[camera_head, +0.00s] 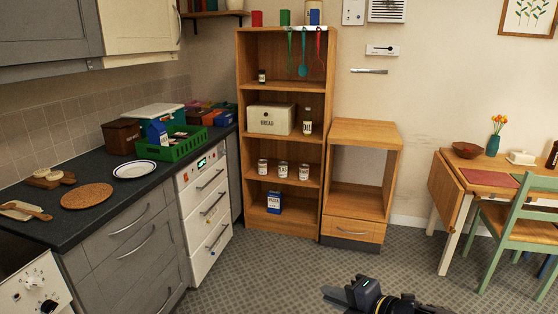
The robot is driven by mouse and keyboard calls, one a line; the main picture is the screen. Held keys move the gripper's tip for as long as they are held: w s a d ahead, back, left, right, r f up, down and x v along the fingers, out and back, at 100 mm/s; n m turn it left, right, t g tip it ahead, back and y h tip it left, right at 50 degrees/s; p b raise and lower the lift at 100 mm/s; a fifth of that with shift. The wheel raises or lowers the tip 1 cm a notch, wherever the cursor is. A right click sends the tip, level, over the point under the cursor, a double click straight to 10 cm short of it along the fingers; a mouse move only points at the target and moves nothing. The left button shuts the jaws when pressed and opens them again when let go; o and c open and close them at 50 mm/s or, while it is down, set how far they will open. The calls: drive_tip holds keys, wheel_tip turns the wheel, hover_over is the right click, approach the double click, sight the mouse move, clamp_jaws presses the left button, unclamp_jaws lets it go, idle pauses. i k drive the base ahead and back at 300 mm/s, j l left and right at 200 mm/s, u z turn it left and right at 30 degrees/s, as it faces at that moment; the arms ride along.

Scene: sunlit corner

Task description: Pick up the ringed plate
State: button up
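The ringed plate (134,169) is white with a dark blue ring near its rim. It lies flat on the dark counter (98,221) at the left, in front of a green crate and behind a round cork mat. Nothing covers it. My gripper (336,295) is low at the bottom of the picture, right of centre, over the floor. It is far to the right of the plate and touches nothing that I can see. Its fingers point left, and the gap between them is not clear.
The round cork mat (88,196) lies near the counter's front edge. The green crate (172,147) holds several items and stands close behind the plate. A wooden shelf unit (243,190) stands at the back. Patterned floor (265,270) is open before the drawers.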

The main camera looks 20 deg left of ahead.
sight(137, 169)
drive_tip(key=i+u, duration=0.15)
drive_tip(key=i, duration=0.65)
drive_tip(key=i+l+u, duration=0.15)
drive_tip(key=i, duration=0.7)
drive_tip(key=i+j+u, duration=0.2)
drive_tip(key=i+u, duration=0.2)
drive_tip(key=i+j+u, duration=0.1)
drive_tip(key=i+u, duration=0.65)
drive_tip(key=i+l+u, duration=0.1)
drive_tip(key=i+u, duration=0.25)
drive_tip(key=i+j+u, duration=0.15)
drive_tip(key=i+j, duration=0.15)
drive_tip(key=i, duration=0.2)
